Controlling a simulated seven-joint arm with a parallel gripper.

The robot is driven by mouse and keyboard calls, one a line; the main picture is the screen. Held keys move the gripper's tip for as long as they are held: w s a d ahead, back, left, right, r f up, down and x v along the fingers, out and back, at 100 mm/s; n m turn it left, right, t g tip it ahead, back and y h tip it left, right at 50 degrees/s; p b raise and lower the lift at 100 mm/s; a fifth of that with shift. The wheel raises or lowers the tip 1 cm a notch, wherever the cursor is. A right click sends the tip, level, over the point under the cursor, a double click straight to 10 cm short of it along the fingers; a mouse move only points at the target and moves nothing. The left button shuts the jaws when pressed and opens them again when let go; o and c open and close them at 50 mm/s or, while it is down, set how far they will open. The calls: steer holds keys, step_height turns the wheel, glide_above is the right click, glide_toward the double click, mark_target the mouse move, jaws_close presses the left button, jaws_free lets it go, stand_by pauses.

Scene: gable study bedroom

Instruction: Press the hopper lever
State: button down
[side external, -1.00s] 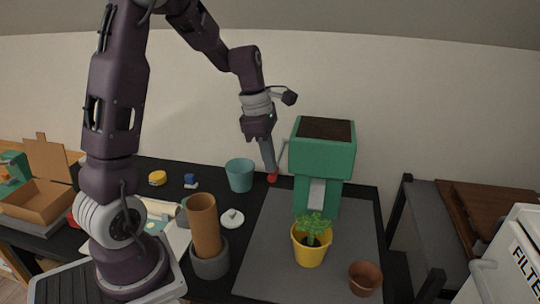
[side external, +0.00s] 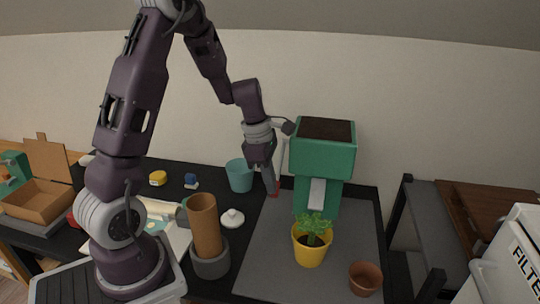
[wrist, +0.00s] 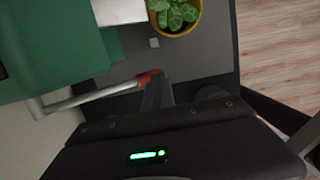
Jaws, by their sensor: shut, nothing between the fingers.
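The green hopper (side external: 322,155) stands at the back of the grey mat, with brown soil in its open top and a pale chute (side external: 317,192) on its front. Its lever is a thin grey rod (side external: 282,155) on the hopper's left side, ending in a red tip (side external: 277,191). My gripper (side external: 273,188) is shut and empty, pointing down at the red tip. In the wrist view, the rod (wrist: 95,97) runs to the red tip (wrist: 149,76), right against my fingertips (wrist: 156,84); they appear to touch.
A yellow pot (side external: 311,248) with a green plant stands below the chute. A small terracotta pot (side external: 365,278) is at front right. A teal cup (side external: 240,175), a white lidded piece (side external: 232,218) and a tall brown tube (side external: 205,225) stand left. The mat's (side external: 268,245) left part is clear.

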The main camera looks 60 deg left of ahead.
steer(key=shift+s+f, duration=0.2)
steer(key=s+d+r, duration=0.2)
steer(key=s+r, duration=0.4)
steer(key=r, duration=0.6)
steer(key=shift+s+d+r, duration=0.15)
steer(key=shift+d+r, duration=0.05)
steer(key=shift+d, duration=0.2)
steer(key=w+a+r+n+y, duration=0.1)
steer(key=w+a+r+n, duration=0.1)
steer(key=w+n, duration=0.3)
steer(key=n, duration=0.3)
steer(key=shift+w+a+r+n+g+y, duration=0.2)
steer(key=shift+w+n+g+y, duration=0.1)
steer(key=shift+w+n, duration=0.1)
steer(key=shift+f, duration=0.1)
